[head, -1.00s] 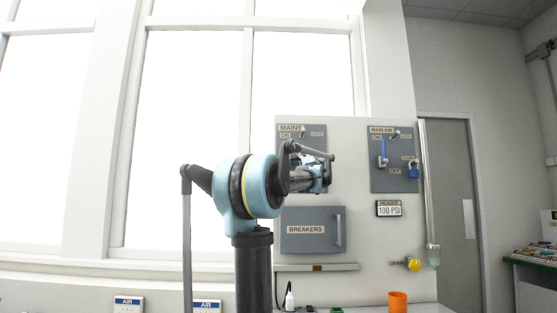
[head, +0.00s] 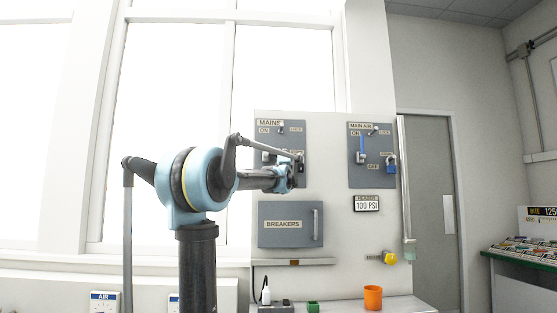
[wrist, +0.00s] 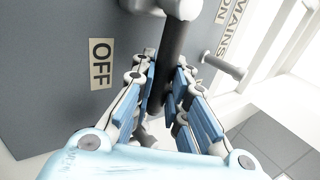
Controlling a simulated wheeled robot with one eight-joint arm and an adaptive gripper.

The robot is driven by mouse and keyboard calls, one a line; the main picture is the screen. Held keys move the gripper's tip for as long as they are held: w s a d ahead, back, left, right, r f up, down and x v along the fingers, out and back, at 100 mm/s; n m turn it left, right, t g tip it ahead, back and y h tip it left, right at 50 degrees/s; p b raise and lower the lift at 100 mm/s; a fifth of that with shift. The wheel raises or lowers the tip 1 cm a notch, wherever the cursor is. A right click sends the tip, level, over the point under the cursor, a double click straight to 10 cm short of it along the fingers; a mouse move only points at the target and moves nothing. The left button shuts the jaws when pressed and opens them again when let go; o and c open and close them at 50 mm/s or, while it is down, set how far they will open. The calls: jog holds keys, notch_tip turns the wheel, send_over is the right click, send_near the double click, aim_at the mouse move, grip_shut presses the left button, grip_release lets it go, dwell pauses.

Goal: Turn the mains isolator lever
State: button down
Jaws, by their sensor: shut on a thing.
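The mains isolator lever (wrist: 177,48) is a dark rod on a pale round hub (wrist: 180,6) in the wrist view. It passes between the fingers of my gripper (wrist: 166,82), which is shut on it. An OFF label (wrist: 101,63) is on the panel to its left, and the ON and MAINS labels (wrist: 232,18) are at the upper right. In the head view my gripper (head: 296,172) is at the lower part of the grey mains panel (head: 293,131). My arm and gripper hide most of the lever there.
A main air panel (head: 383,134) with a blue lever and blue padlock is to the right. The breakers box (head: 290,235) is below. A small peg (wrist: 224,67) juts from the panel close to my gripper. An orange cup (head: 373,297) stands on the ledge.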

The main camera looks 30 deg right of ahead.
jog(key=shift+f, duration=0.2)
jog(key=c, duration=1.6)
grip_release()
jog(key=shift+o, duration=0.2)
jog(key=shift+r, duration=0.1)
jog(key=shift+a, duration=0.1)
jog(key=v, duration=1.2)
